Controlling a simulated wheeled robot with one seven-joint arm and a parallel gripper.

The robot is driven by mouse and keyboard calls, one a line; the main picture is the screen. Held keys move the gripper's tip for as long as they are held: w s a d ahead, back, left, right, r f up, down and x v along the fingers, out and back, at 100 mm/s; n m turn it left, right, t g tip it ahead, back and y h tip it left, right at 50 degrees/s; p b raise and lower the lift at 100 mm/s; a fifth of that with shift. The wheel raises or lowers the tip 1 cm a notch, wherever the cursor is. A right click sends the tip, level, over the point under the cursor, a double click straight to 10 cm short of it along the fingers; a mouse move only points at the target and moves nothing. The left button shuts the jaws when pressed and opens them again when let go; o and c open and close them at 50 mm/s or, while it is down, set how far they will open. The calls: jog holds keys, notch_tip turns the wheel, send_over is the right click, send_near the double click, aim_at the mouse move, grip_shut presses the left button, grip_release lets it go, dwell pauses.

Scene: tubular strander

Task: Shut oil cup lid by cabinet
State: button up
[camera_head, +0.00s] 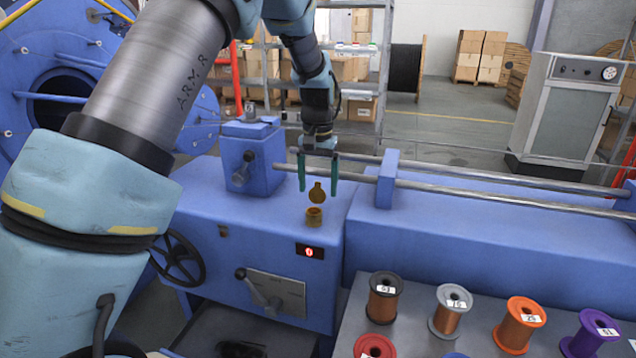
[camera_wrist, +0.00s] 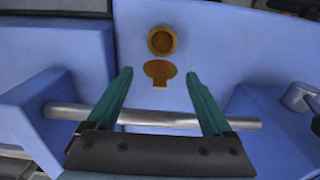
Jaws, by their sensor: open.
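A small brass oil cup (camera_head: 314,217) stands on top of the blue machine housing. Its round brass lid (camera_head: 317,193) stands open, upright behind the cup. In the wrist view the cup (camera_wrist: 162,40) shows its open mouth, with the lid (camera_wrist: 160,72) on the near side of it. My gripper (camera_head: 318,188) points down above the housing, open and empty. In the wrist view its two green fingers (camera_wrist: 158,74) lie to either side of the lid, apart from it.
Metal rods (camera_head: 450,191) run across the machine close to my gripper. A blue block with a knob (camera_head: 250,160) stands left of the cup. A grey cabinet (camera_head: 563,118) stands at the back right. Several wire spools (camera_head: 448,311) stand on a grey table in front.

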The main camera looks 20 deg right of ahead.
grip_shut()
dwell(0.7)
